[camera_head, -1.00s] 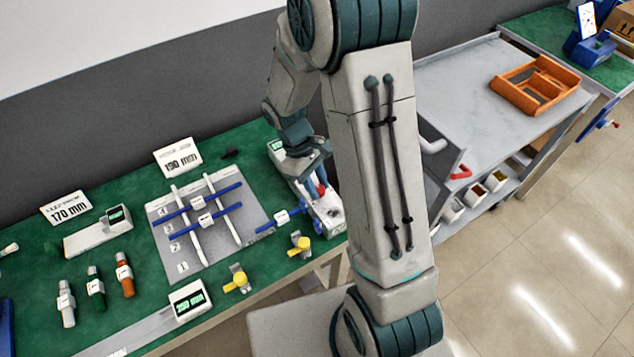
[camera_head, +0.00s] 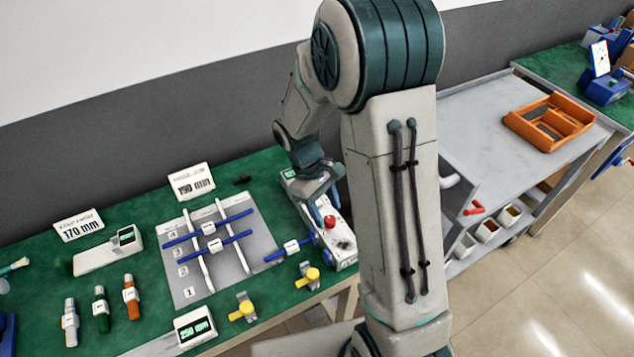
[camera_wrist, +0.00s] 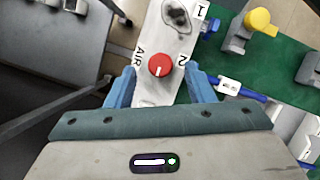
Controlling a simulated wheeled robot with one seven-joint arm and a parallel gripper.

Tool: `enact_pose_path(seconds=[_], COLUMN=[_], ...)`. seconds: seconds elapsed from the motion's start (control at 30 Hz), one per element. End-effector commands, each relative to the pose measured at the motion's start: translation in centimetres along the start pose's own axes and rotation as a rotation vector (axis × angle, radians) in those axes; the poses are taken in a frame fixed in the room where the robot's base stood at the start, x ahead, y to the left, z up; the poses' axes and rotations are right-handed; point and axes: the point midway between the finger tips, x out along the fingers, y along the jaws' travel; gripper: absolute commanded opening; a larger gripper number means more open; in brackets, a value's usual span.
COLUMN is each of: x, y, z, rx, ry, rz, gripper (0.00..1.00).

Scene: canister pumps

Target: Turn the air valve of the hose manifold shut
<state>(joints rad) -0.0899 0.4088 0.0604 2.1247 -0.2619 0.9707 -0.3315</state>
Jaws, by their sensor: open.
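The hose manifold (camera_head: 342,246) is a long pale box at the right end of the green bench. Its red round knob (camera_head: 330,221) also shows in the wrist view (camera_wrist: 160,65), with a white mark on its near side. The printed label AIR is left of the knob there, 2 is to its right and 1 is farther up. My gripper (camera_wrist: 160,84) is open, its blue fingers on either side of the manifold at the knob. No finger visibly touches the knob. In the head view my gripper (camera_head: 322,208) hangs over the manifold, hiding part of it.
A blue-handled fitting (camera_head: 288,251) lies beside the manifold. Yellow-knobbed valves (camera_head: 310,277) stand near the bench's front edge. A grey board (camera_head: 262,243) with blue and white rods is to the left. A grey cart (camera_head: 470,110) with an orange tray (camera_head: 550,121) stands right of my arm.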

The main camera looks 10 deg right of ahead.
Motion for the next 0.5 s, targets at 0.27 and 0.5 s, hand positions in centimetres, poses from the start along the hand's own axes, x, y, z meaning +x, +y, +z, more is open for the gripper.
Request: enact_pose_path(seconds=[0.27,0.5], x=[-6.5,-10.5], y=[0.0,0.0], z=[-0.1,-0.1], rx=[-0.001,-0.001], ry=[0.006,0.003], rz=[0.003,0.002], gripper=[0.48,0.48])
